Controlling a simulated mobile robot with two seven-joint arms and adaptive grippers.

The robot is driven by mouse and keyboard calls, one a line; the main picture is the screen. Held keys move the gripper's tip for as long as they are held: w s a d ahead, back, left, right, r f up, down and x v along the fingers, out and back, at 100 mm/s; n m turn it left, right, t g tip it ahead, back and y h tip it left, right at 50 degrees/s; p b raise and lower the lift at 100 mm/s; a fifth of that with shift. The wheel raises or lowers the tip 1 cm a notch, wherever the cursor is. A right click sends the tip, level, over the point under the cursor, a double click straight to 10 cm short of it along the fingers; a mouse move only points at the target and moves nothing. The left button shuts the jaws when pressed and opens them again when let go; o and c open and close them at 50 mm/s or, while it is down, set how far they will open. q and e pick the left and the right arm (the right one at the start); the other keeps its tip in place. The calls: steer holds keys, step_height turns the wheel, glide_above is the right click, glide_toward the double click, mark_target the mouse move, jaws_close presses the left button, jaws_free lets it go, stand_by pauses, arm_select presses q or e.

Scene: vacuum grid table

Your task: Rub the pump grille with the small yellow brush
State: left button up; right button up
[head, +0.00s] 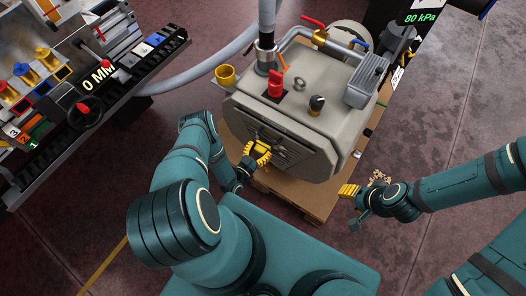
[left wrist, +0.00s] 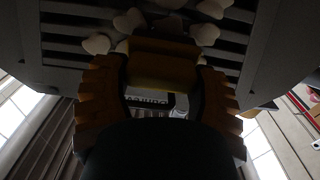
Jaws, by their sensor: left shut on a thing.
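The pump grille (head: 298,158) is the dark slatted panel on the front of the grey pump (head: 325,85). My left gripper (head: 257,150) is at the grille's left part, its yellow fingers close to the slats. In the left wrist view the gripper (left wrist: 160,95) is shut on the small yellow brush (left wrist: 163,65), which lies across between the fingers. Dark grille slats (left wrist: 65,45) and several pale lumps (left wrist: 130,20) show right behind the brush; whether its bristles touch is too dark to tell. My right gripper (head: 350,191) is right of the pump, apart from it.
The pump stands on a wooden pallet (head: 290,203). A yellow cup (head: 226,75) is on its left side. Small pale bits (head: 380,177) lie near my right gripper. A rack with valves and a black rail (head: 120,85) stands at left. The floor at right is mostly clear.

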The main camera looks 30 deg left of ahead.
mark_target(257, 151)
arm_select(q)
steer(key=shift+a, duration=0.15)
steer(key=shift+s+a+r+p, duration=0.15)
steer(key=shift+s+p, duration=0.15)
steer(key=shift+s, duration=0.95)
steer(key=shift+s+a, duration=0.1)
steer(key=shift+s, duration=1.6)
steer(key=shift+p, duration=0.3)
steer(key=shift+s+a, duration=0.15)
steer(key=shift+s, duration=1.35)
